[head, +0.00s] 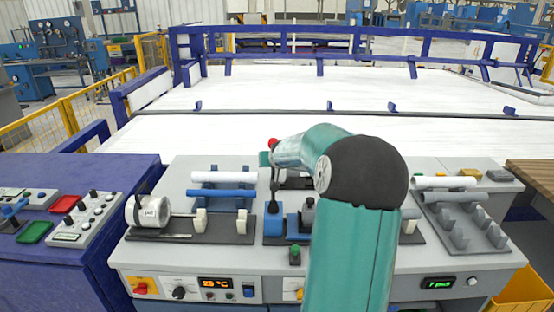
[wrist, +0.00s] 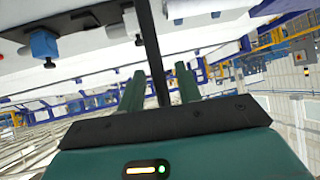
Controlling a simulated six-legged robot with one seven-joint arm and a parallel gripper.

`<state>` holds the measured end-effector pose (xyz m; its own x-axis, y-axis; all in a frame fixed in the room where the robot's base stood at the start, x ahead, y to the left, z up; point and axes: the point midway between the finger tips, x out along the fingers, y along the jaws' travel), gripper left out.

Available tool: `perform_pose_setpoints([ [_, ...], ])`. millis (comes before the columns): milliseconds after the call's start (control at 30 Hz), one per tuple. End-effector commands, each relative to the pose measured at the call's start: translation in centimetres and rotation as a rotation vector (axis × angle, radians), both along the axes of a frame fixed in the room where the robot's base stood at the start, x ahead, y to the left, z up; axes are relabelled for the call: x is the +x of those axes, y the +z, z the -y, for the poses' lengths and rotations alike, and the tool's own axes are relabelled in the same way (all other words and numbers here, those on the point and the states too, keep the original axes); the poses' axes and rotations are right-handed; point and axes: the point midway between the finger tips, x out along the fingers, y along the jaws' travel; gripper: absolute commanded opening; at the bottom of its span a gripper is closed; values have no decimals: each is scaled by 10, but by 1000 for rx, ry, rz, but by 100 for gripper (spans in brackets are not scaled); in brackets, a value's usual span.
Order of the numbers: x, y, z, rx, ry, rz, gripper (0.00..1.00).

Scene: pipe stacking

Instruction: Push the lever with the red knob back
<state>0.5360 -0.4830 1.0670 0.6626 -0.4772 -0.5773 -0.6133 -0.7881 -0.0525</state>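The red knob (head: 273,141) tops a thin dark lever (head: 274,185) that rises from a blue block (head: 273,222) at the middle of the grey bench. My gripper (head: 266,158) is at the lever's upper part, just below the knob; my arm covers much of it. In the wrist view, the dark lever (wrist: 152,50) runs between the two green fingers of my gripper (wrist: 160,85). The fingers are apart, with gaps visible beside the lever. The knob cannot be made out in the wrist view.
A blue pipe (head: 220,193) and a white pipe (head: 236,177) lie left of the lever. A grey rack (head: 465,225) with a pipe is at the right. My arm hides the bench's middle right.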

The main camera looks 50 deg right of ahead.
Motion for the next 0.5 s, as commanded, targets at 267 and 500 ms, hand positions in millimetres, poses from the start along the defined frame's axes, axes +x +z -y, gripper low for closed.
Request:
perform_pose_setpoints([
  [267,-29,25,-19,-5,-3,-1,34],
  [500,-46,40,-31,-5,-2,0,34],
])
